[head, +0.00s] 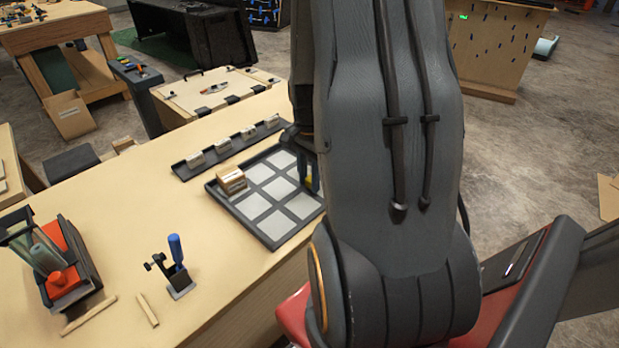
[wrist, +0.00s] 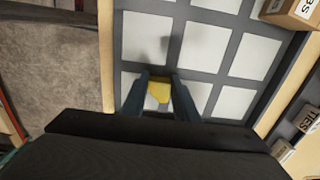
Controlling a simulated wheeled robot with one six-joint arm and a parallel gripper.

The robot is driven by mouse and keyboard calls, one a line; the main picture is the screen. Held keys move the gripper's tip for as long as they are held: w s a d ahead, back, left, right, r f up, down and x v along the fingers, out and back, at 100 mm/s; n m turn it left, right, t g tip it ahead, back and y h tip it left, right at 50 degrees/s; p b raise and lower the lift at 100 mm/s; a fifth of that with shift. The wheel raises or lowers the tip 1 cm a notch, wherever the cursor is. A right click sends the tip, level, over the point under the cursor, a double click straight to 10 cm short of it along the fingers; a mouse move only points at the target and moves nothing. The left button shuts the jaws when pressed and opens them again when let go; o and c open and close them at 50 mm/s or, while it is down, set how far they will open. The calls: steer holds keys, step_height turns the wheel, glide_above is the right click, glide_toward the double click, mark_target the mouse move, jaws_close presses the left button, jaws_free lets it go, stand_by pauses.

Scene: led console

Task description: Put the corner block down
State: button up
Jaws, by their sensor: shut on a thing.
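My gripper (wrist: 159,86) is shut on a yellow corner block (wrist: 158,92), seen between the two dark blue fingers in the wrist view. The block is over the tray of pale square cells (wrist: 187,51), near one of its edge cells. I cannot tell whether it touches the tray. In the head view the tray (head: 232,209) lies on the bench, and my gripper (head: 309,180) is at its right side, partly hidden by my arm. A bit of the yellow block (head: 309,182) shows there.
A cardboard box (head: 231,180) stands on the tray's left corner cell. A dark rack (head: 182,170) with several small labelled blocks lies behind the tray. A blue-handled clamp (head: 177,265) and wooden sticks (head: 148,310) are to the left. Bare bench lies between them.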

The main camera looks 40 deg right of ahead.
mark_target(309, 181)
steer(key=shift+f, duration=0.15)
steer(key=o, duration=1)
step_height(309, 181, up, 12)
steer(key=b, duration=0.2)
steer(key=s+a+f+n, duration=0.1)
steer(key=a+n, duration=0.4)
steer(key=a, duration=0.2)
steer(key=a+f+n, duration=0.1)
steer(key=a+n, duration=0.5)
steer(key=a, duration=0.2)
steer(key=s+a+f+n+t, duration=0.1)
steer(key=a+n, duration=0.5)
steer(key=a, duration=0.2)
steer(key=shift+s+f, duration=0.3)
steer(key=shift+f, duration=0.1)
